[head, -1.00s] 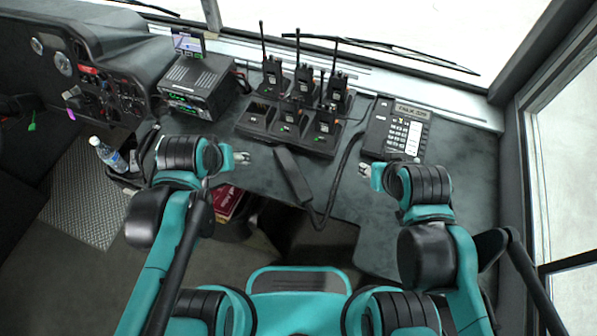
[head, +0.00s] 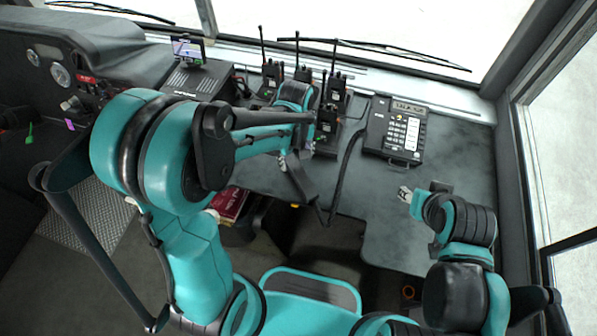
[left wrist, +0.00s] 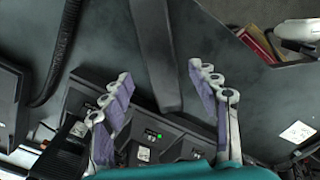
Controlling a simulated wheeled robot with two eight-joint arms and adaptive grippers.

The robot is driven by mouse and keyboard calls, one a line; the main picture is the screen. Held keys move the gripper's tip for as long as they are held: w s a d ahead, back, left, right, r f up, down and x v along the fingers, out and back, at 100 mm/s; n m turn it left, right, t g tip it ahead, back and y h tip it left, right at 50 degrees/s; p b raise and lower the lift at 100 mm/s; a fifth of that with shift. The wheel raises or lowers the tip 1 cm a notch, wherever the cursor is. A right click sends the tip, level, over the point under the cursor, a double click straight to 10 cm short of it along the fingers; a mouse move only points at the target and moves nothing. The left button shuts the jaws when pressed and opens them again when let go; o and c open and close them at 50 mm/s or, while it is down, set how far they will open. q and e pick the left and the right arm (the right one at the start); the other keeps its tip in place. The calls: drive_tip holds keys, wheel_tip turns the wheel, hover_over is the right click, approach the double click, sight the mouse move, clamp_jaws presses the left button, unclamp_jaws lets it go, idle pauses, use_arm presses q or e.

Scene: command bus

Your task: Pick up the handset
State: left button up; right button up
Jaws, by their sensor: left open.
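The black handset (head: 303,184) lies on the dark dashboard counter, left of the desk phone (head: 395,131), with a coiled cord (head: 343,172) beside it. My left gripper (head: 285,162) is at the handset's upper end in the head view, partly hidden by my own arm. In the left wrist view the handset (left wrist: 157,45) runs lengthwise between the open fingers (left wrist: 160,78), with a gap on each side. My right gripper (head: 405,193) hangs over the counter below the phone, away from the handset; its finger opening is too small to tell.
A charger with several upright radios (head: 328,118) stands behind the handset, partly covered by my left arm. A radio unit with a small screen (head: 188,48) is at the back left. A red book (head: 229,204) lies below the counter. The counter right of the phone is clear.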

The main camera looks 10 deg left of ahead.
sight(296, 168)
use_arm(q)
drive_tip(key=f+b, duration=0.1)
drive_tip(key=f, duration=0.1)
drive_tip(key=f+b, duration=0.1)
drive_tip(key=f, duration=0.2)
drive_tip(key=shift+s+d+f+b, duration=0.1)
drive_tip(key=shift+s+f+b, duration=0.1)
drive_tip(key=shift+b, duration=0.15)
drive_tip(key=shift+r, duration=0.15)
clamp_jaws()
drive_tip(key=shift+r, duration=0.1)
